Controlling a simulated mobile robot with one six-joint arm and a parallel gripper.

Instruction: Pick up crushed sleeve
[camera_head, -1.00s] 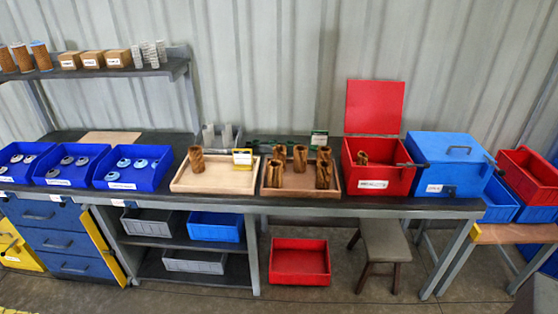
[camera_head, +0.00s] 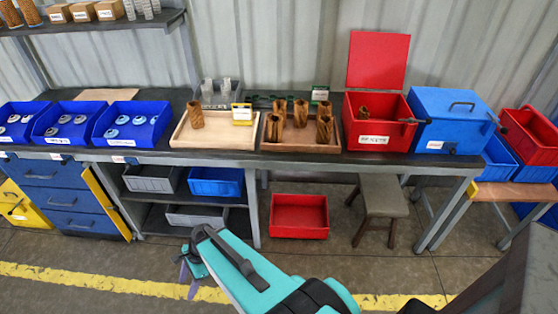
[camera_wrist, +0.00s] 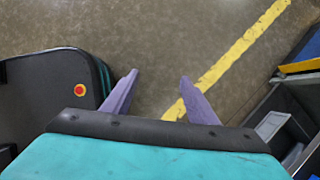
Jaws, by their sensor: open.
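Brown sleeves stand in two wooden trays on the bench. One sleeve (camera_head: 195,114) stands alone in the left tray (camera_head: 222,137), and its sides look uneven. Several more, including a front-left sleeve (camera_head: 273,128), stand in the right tray (camera_head: 300,147). Another brown sleeve (camera_head: 364,113) shows partly inside the open red box (camera_head: 383,141). I cannot tell for sure which sleeve is crushed. My gripper (camera_head: 187,278) is low in front of the bench, over the floor and away from the trays. In the wrist view its two purple fingers (camera_wrist: 158,80) are apart with only floor between them.
Blue bins (camera_head: 131,124) with small round parts stand at the left of the bench. A closed blue box (camera_head: 450,121) stands right of the red box. A red bin (camera_head: 299,216) and a stool (camera_head: 383,196) are below.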

